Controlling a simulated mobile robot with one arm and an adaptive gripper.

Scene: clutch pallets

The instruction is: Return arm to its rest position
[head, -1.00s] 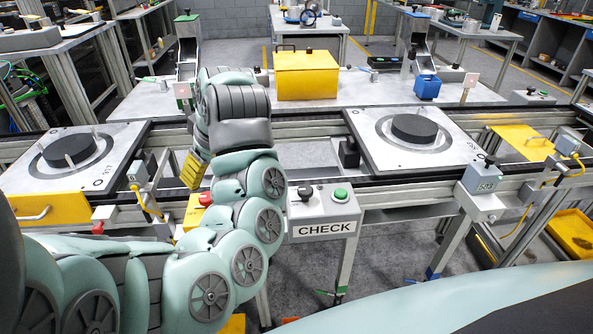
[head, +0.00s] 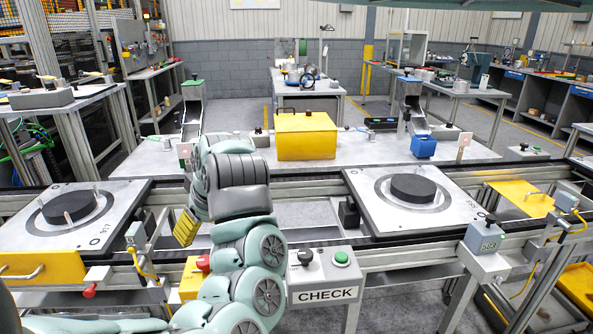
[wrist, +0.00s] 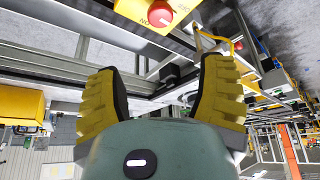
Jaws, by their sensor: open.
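My gripper (head: 186,227) hangs at the end of my raised, folded arm, left of the middle in the head view. One yellow finger shows there, in front of the conveyor between the two pallets. In the wrist view both ridged yellow fingers of my gripper (wrist: 162,85) stand wide apart, with nothing between them. A red push button (wrist: 160,14) lies beyond them at the top. My upper arm hides part of the conveyor rail and the work table behind.
The left pallet (head: 130,195) and the right pallet (head: 365,185) carry black discs on the conveyor. The CHECK box (head: 323,270) stands just right of my arm. A yellow case (head: 305,137) and a blue block (head: 424,147) rest on the table behind.

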